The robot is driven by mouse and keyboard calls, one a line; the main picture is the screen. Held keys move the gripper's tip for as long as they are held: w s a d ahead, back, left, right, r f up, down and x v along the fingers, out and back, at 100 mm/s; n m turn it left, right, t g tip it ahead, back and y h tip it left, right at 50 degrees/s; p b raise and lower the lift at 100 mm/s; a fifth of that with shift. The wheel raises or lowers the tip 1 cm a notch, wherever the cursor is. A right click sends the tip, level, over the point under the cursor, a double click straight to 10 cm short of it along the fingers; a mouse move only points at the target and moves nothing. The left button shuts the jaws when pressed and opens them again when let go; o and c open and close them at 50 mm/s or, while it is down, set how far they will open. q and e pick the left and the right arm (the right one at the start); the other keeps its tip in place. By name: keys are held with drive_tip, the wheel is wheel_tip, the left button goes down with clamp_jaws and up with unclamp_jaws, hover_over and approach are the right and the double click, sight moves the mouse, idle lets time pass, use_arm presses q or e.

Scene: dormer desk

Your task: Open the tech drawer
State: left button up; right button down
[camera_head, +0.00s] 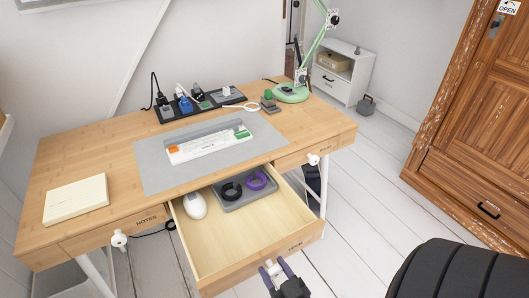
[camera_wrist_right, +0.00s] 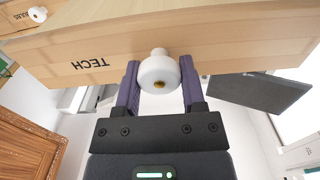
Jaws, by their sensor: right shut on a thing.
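The tech drawer (camera_head: 220,245) is the wide middle drawer of the wooden desk, and it stands well out from the desk front. Its front, with the word TECH, shows upside down in the right wrist view (camera_wrist_right: 130,55). My right gripper (camera_head: 275,271) is at the drawer front, with its purple fingers on either side of the white round knob (camera_wrist_right: 158,73), shut on it. Inside the drawer are a white mouse (camera_head: 195,205) and a grey tray (camera_head: 240,201) with a black coil and a purple coil. My left gripper is not in view.
The desk top (camera_head: 110,150) holds a pale notepad (camera_head: 76,199), a grey mat (camera_head: 160,182) with a labelled white box, a dark charger tray and a green lamp (camera_head: 291,93). The notes drawer (camera_head: 115,232) and right-hand drawer (camera_head: 300,156) are shut. A wooden cabinet (camera_head: 475,130) stands right.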

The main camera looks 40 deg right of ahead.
drive_tip(key=shift+v, duration=1.1)
drive_tip(key=shift+c, duration=2.2)
unclamp_jaws()
drive_tip(key=shift+o, duration=1.3)
drive_tip(key=p+v, duration=0.1)
drive_tip(key=v, duration=0.9)
